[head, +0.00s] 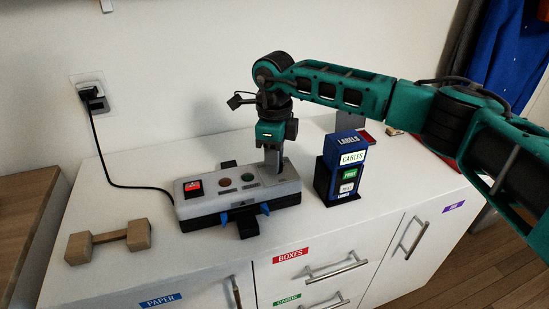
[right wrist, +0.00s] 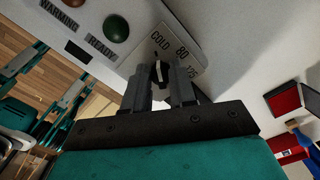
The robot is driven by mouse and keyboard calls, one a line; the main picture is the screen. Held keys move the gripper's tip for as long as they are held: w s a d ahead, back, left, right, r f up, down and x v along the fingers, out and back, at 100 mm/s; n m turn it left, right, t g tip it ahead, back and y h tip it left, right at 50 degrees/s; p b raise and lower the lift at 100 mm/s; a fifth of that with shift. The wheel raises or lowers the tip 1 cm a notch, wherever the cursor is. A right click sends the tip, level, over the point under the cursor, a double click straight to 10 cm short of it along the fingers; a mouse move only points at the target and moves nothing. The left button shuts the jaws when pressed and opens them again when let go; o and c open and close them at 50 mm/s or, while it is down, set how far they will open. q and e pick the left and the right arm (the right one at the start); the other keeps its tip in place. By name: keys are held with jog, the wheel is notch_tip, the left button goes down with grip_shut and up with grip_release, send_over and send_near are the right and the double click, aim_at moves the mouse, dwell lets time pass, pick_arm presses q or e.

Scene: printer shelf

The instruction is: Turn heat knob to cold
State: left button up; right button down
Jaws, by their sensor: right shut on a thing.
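The plate is on the right part of the grey machine (head: 207,206). My right gripper (head: 272,170) reaches down onto it from above. In the right wrist view my right gripper (right wrist: 163,75) has its two fingers on either side of the knob and is shut on it. The pointer's exact setting is hard to read. My left gripper is not in view.
The machine's red switch (head: 194,186) and WARNING and READY lamps lie left of the gripper. A blue-black label holder (head: 325,183) stands close on the right. A wooden dumbbell-shaped block (head: 110,238) lies at left. A black cable (head: 103,155) runs to the wall socket.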

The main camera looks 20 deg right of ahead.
jog(key=shift+r+n, duration=0.1)
jog(key=shift+n, duration=0.3)
jog(key=c, duration=1)
grip_release()
notch_tip(320, 180, up, 13)
jog(key=shift+f, duration=0.1)
